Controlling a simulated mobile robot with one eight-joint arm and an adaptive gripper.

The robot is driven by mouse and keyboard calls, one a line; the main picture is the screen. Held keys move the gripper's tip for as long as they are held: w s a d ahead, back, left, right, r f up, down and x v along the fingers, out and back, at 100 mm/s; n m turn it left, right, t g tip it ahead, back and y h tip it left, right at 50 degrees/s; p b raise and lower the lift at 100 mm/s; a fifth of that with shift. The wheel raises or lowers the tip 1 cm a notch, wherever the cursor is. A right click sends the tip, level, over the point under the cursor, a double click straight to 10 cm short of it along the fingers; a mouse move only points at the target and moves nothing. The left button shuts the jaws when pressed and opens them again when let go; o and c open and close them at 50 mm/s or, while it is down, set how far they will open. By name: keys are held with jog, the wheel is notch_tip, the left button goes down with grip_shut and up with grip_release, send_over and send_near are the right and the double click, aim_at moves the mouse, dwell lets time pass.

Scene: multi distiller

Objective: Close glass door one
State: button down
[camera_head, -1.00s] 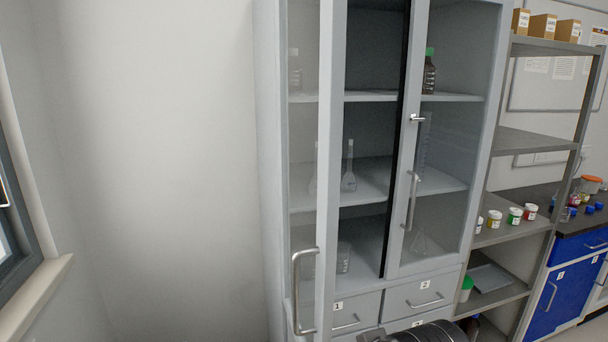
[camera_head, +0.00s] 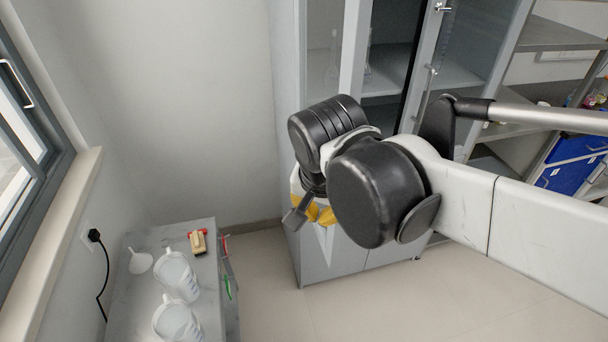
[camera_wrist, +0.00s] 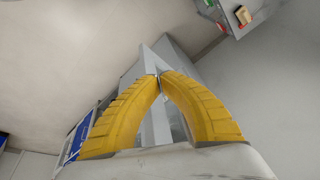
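Glass door one, the left door of the grey cabinet, stands ajar at the top centre of the head view; its light frame edge (camera_head: 353,45) shows beside the dark cabinet opening. My arm hides its lower part and its handle. My gripper (camera_head: 322,213) is in front of the cabinet's lower left part, partly covered by my wrist. In the wrist view its yellow curved fingers (camera_wrist: 160,75) come together at the tips, with no object seen between them. A grey-white cabinet part shows behind the fingers; whether they touch it I cannot tell.
A grey bench (camera_head: 150,245) with white jugs (camera_head: 178,275), a funnel (camera_head: 140,262) and a small yellow-brown item (camera_head: 198,242) stands at lower left. A window (camera_head: 25,125) is on the left wall. Open shelving (camera_head: 560,40) stands right of the cabinet. The floor (camera_head: 400,305) before the cabinet is clear.

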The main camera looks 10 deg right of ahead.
jog(key=w+a+r+m+g+h+p, duration=0.2)
jog(key=w+a+r+m+h+p, duration=0.1)
jog(key=a+r+m+p, duration=0.5)
jog(key=w+d+f+m+b, duration=0.1)
jog(key=d+f+b, duration=0.3)
jog(key=f, duration=0.6)
jog(key=shift+w+d, duration=0.5)
jog(key=shift+d, duration=0.6)
